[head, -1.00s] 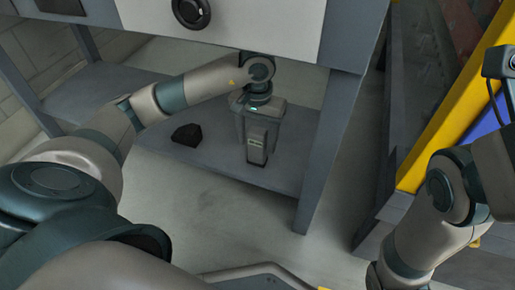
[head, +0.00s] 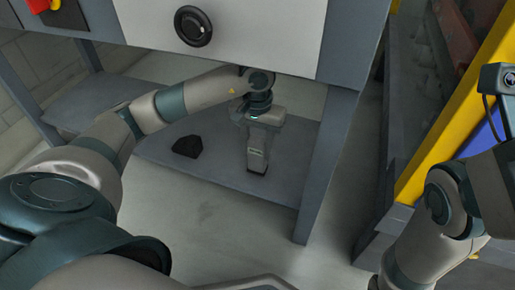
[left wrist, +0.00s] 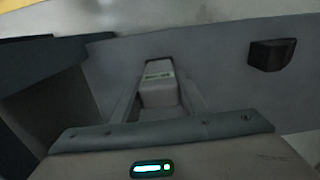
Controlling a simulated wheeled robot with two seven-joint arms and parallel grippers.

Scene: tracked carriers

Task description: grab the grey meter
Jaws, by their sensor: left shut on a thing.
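The grey meter (head: 257,158) is a small upright block with a dark front, over the low shelf under the workbench. My left gripper (head: 262,125) points down from above and is shut on its upper part. In the left wrist view the meter (left wrist: 158,88) shows between the two fingers, with a pale label band on it. The fingers hide part of its sides. I cannot tell whether its base touches the shelf. My right arm shows at the right edge of the head view, but its fingertips are out of the picture.
A black angular lump (head: 187,146) lies on the grey shelf (head: 215,166), left of the meter; it also shows in the left wrist view (left wrist: 271,55). The bench leg (head: 325,165) stands close on the right, and the bench front (head: 260,35) hangs above. A yellow post (head: 460,110) is farther right.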

